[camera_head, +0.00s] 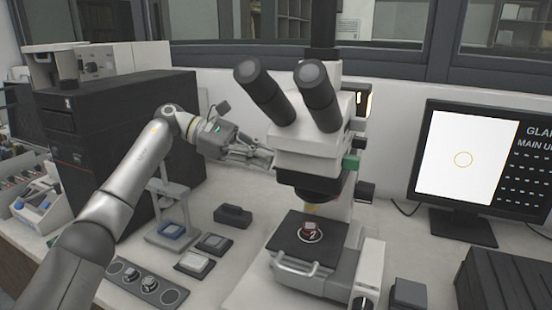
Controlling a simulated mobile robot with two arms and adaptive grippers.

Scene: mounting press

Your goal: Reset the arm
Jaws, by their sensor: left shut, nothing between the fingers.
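My left arm (122,192) reaches in from the lower left and bends at the elbow toward the microscope. My left gripper (262,158) is shut and empty, level with the microscope (312,150) head and close to its left side. I cannot tell whether the fingertips touch it. A small red and silver piece (310,230) sits on the microscope's dark stage (285,240). My right gripper is not in view.
A black computer tower (75,130) stands behind my left arm. A mounting press (172,200) with a blue pad, small dark blocks (233,215) and a round-holed tray (145,283) are left of the microscope. A monitor (480,160) stands at right.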

